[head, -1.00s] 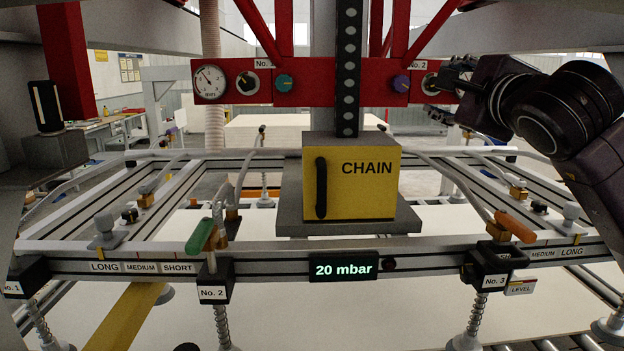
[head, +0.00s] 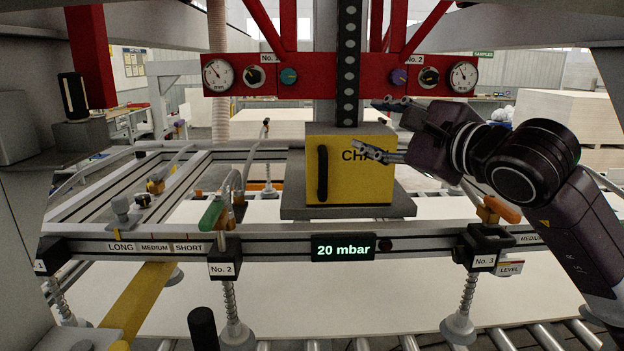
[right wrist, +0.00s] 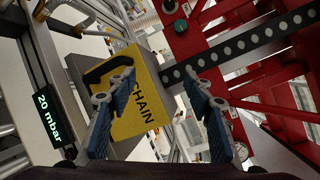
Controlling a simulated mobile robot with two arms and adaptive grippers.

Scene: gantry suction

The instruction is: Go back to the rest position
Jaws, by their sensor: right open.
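My right gripper (head: 376,127) is open and empty in front of the yellow chain box (head: 350,185), with one finger overlapping the box's lettering in the head view. In the right wrist view its two blue-padded fingers (right wrist: 160,115) are spread apart, with the chain box (right wrist: 138,95) beyond and between them. Nothing is between the fingers. My left gripper is not in view.
The red panel (head: 340,82) with gauges and knobs is just behind and above the right gripper. The gantry frame's front rail (head: 290,245) carries a 20 mbar display (head: 343,247), a green lever (head: 211,214) and an orange lever (head: 502,209). A white sheet (head: 330,305) lies below.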

